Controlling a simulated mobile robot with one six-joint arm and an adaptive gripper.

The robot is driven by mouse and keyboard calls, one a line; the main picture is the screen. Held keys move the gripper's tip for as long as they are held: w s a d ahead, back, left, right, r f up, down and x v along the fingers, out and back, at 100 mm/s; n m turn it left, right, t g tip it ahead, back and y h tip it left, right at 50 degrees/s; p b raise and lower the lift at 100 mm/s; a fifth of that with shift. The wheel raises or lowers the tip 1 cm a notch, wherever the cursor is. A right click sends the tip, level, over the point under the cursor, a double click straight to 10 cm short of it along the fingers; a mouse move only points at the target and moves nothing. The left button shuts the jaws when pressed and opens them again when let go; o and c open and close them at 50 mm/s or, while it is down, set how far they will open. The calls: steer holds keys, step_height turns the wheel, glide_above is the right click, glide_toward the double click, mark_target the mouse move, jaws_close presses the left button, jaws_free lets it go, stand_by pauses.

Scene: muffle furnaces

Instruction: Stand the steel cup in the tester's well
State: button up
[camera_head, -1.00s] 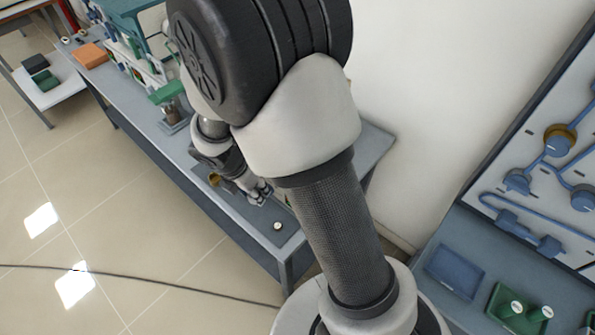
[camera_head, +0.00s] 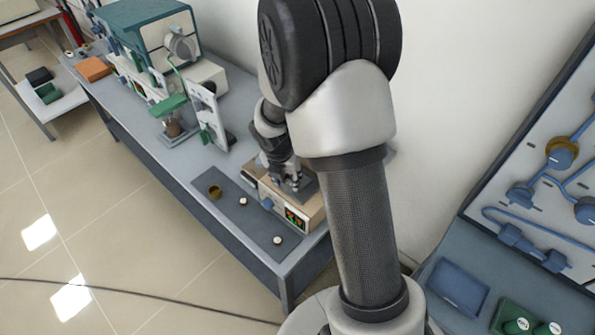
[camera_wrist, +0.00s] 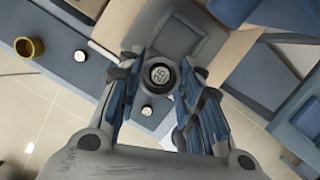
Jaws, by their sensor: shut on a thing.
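The steel cup (camera_wrist: 160,74) shows from above in the wrist view as a dark grey ring with a pale, marked disc inside. My gripper (camera_wrist: 159,82) has its blue-padded fingers on both sides of it and is shut on it. In the head view my gripper (camera_head: 287,183) is over the tester (camera_head: 308,205), a beige box with a lit red and green display and a grey top. The tester's grey top plate (camera_wrist: 185,38) lies under and beyond the cup in the wrist view. I cannot make out the well, nor whether the cup touches the tester.
A brass cup (camera_head: 215,192) and two white-topped pieces, one nearer the tester (camera_head: 243,202) and one near the bench corner (camera_head: 277,240), stand on a dark mat (camera_head: 228,207). A white upright panel (camera_head: 208,115) and a green stand (camera_head: 170,106) are further left. The wall is close behind.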

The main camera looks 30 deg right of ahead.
steer(key=d, duration=0.2)
steer(key=w+d, duration=0.1)
steer(key=d, duration=0.1)
steer(key=shift+w, duration=0.2)
steer(key=shift+d+f+b, duration=0.1)
steer(key=shift+f+b, duration=0.15)
steer(key=shift+b, duration=0.1)
steer(key=shift+f+b, duration=0.35)
steer(key=shift+f, duration=0.15)
steer(key=shift+f, duration=0.5)
steer(key=shift+s, duration=0.1)
steer(key=o, duration=1.2)
steer(key=shift+f, duration=0.2)
steer(key=shift+c, duration=0.2)
